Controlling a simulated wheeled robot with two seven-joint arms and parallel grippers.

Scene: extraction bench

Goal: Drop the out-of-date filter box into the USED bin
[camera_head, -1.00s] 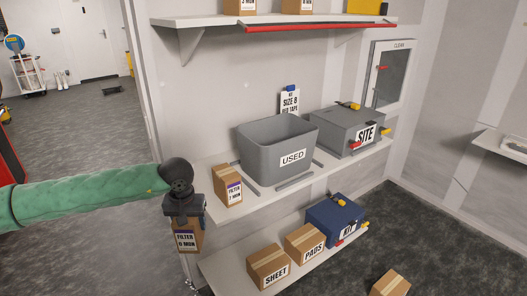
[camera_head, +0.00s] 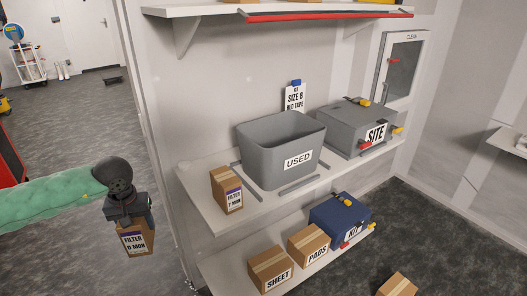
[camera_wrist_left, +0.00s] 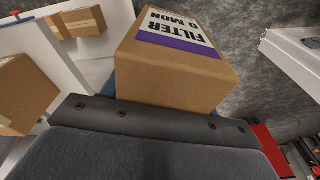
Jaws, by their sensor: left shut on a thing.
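My left gripper (camera_head: 128,212) is shut on a brown filter box (camera_head: 136,240) labelled FILTER 0 MON and holds it in the air, left of the shelves. The held box fills the middle of the left wrist view (camera_wrist_left: 175,75), its label with a purple band facing up there. The grey open bin (camera_head: 285,148) marked USED stands on the middle shelf, to the right of and apart from the held box. A second filter box (camera_head: 226,190), labelled FILTER 7 MON, stands on the shelf at the bin's left. My right gripper is not in view.
A grey SITE case (camera_head: 360,125) stands right of the bin, with a SIZE 8 RED TAPE card (camera_head: 294,97) behind. The lower shelf holds SHEET (camera_head: 270,270) and PADS (camera_head: 309,244) boxes and a blue kit case (camera_head: 340,218). An upper shelf (camera_head: 210,11) overhangs the bin.

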